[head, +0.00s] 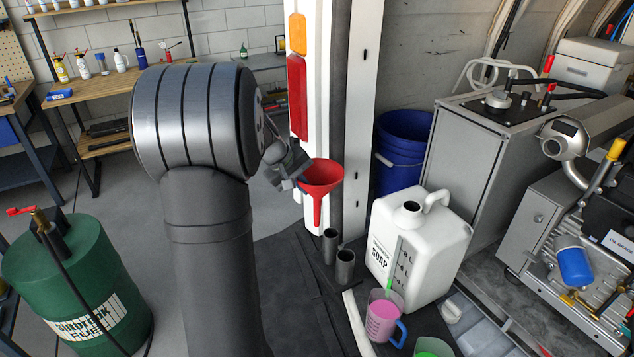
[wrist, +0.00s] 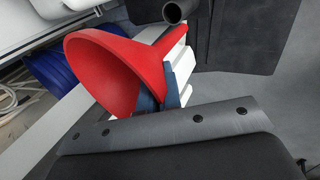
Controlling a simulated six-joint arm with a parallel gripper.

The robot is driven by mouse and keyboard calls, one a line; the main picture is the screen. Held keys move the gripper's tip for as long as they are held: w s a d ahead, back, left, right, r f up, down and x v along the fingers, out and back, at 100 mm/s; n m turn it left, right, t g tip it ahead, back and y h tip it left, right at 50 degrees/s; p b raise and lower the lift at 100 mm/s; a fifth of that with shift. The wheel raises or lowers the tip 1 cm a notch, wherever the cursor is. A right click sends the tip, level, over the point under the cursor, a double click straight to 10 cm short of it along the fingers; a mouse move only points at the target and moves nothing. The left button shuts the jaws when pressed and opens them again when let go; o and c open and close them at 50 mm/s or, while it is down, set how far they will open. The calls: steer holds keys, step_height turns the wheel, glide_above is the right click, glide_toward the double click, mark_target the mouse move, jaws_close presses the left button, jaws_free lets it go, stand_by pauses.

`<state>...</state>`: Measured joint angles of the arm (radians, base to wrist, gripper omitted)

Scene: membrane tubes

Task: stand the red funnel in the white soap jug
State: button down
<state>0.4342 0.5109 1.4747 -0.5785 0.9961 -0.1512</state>
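The red funnel (head: 321,174) is held in the air with its wide mouth up and its spout pointing down. My gripper (head: 298,180) is shut on its left side; in the wrist view the funnel (wrist: 118,72) fills the upper left, against the blue-grey fingers (wrist: 165,97). The exact contact is partly hidden by the funnel. The white soap jug (head: 400,255) stands upright on the dark floor, to the right of and lower than the funnel. Its round neck opening (head: 412,206) is uncovered, beside its handle. The funnel is clear of the jug.
Two dark metal tubes (head: 345,268) stand below the funnel, left of the jug. A measuring cup of pink liquid (head: 382,318) stands before the jug. A white post (head: 358,120) and blue bucket (head: 400,150) are behind. A grey machine (head: 480,160) is at right.

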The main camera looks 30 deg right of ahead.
steer(key=w+a+f, duration=0.2)
steer(key=a+f, duration=0.7)
steer(key=a, duration=0.3)
steer(key=w+a+f, duration=0.1)
steer(key=a+f, duration=0.8)
steer(key=a, duration=0.4)
steer(key=shift+m, duration=0.3)
steer(key=s+d+r, duration=0.1)
steer(key=d+r, duration=0.5)
steer(key=d, duration=0.2)
steer(key=s+d+r, duration=0.1)
steer(key=d+r, duration=0.5)
steer(key=d, duration=0.3)
steer(key=s+d+r, duration=0.2)
steer(key=d+r, duration=0.5)
steer(key=d, duration=0.1)
steer(key=shift+s+d+r, duration=0.1)
steer(key=shift+d, duration=0.15)
steer(key=s+d+r, duration=1.5)
steer(key=s+r, duration=0.3)
steer(key=shift+d+r, duration=0.15)
steer(key=shift+r, duration=0.15)
steer(key=shift+s+n, duration=0.1)
steer(key=shift+n, duration=0.3)
